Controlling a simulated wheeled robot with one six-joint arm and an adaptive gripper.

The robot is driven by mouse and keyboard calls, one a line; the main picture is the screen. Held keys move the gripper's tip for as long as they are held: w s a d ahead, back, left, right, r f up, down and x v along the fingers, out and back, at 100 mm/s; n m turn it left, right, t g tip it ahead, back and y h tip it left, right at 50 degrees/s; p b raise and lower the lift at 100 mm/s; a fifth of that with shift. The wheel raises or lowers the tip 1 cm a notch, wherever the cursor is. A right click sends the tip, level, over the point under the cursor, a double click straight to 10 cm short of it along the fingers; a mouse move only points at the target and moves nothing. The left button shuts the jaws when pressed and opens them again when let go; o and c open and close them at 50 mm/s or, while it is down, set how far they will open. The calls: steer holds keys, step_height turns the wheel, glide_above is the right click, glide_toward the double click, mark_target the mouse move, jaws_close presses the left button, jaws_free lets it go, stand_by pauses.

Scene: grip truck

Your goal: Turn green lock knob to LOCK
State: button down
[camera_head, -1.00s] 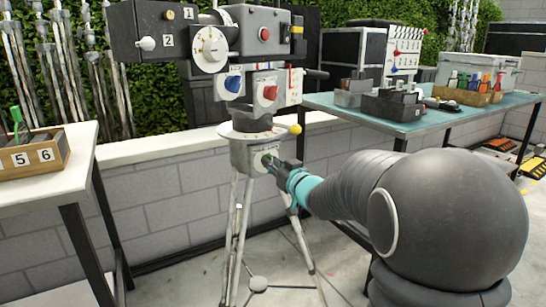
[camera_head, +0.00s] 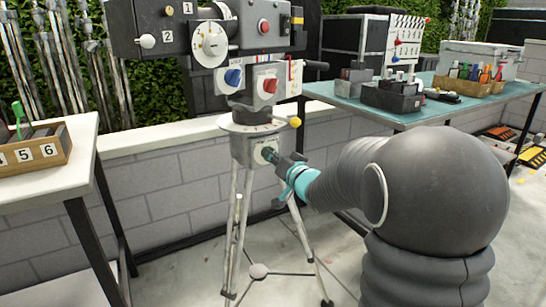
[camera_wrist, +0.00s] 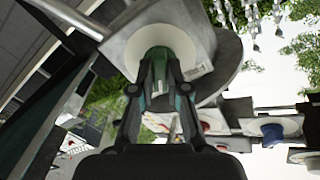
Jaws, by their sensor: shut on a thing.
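The green lock knob (camera_wrist: 160,60) sits on a round pale dial plate (camera_wrist: 186,43) in the wrist view. My gripper (camera_wrist: 158,85) reaches it straight on, with its two fingers closed on either side of the knob. In the head view my gripper (camera_head: 272,157) meets the grey tripod head (camera_head: 243,151) below the camera rig. The knob is mostly hidden by the fingers there. The marks around the dial are too small to read, so I cannot tell which way the knob points.
The camera rig (camera_head: 215,40) with red and blue knobs stands above on tripod legs (camera_head: 236,215). A teal table (camera_head: 440,108) with bins is at the right. A white table (camera_head: 60,170) with a numbered wooden box (camera_head: 35,153) is at the left. A low block wall (camera_head: 170,185) runs behind.

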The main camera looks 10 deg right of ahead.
steer(key=shift+r, duration=0.15)
steer(key=c, duration=1.2)
jaws_free()
steer(key=shift+o, duration=0.2)
steer(key=v, duration=1.2)
